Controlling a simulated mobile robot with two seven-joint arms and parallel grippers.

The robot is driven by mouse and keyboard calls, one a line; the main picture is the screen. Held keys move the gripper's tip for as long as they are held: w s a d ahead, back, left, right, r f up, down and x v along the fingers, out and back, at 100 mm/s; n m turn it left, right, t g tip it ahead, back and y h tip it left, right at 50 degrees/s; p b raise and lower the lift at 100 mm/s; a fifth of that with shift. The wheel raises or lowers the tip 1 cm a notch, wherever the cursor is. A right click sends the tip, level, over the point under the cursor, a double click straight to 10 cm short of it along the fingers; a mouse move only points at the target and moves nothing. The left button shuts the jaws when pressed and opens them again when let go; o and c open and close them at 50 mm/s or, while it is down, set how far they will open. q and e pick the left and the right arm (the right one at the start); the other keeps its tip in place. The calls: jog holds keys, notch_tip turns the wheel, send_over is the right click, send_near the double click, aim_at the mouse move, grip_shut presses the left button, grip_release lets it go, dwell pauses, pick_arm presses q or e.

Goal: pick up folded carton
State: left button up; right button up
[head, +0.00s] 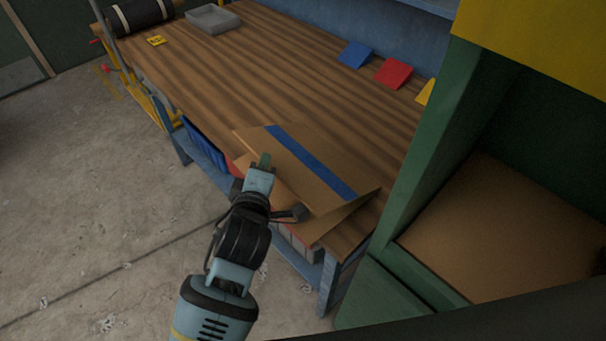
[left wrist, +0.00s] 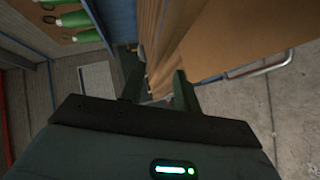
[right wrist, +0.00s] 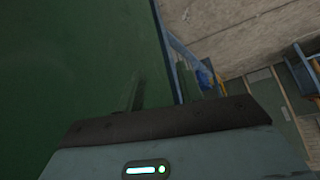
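The folded carton (head: 315,165) is a flat brown piece with a blue stripe, lying on the near end of the wooden workbench. A lower flap spreads out under its top panel. My left gripper (head: 264,163) is at the carton's near left edge. In the left wrist view its fingers (left wrist: 159,85) stand apart, with brown carton (left wrist: 225,35) close by. I cannot tell whether they touch it. My right gripper (right wrist: 160,90) is open and empty, facing a dark green surface. It does not show in the head view.
The workbench (head: 240,65) carries a grey tray (head: 212,19), a black roll (head: 138,15), a small yellow piece (head: 156,40), and blue (head: 356,54) and red (head: 393,72) pieces at the back. A green cabinet (head: 425,170) stands close on the right. Concrete floor (head: 90,200) is clear at left.

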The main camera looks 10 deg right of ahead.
pick_arm(q)
jog(key=shift+x, duration=2.55)
jog(key=shift+w+a+r, duration=0.1)
jog(key=shift+a+r, duration=0.05)
jog(key=shift+r, duration=0.05)
jog(key=shift+c, duration=0.4)
grip_shut()
jog(key=shift+r, duration=0.1)
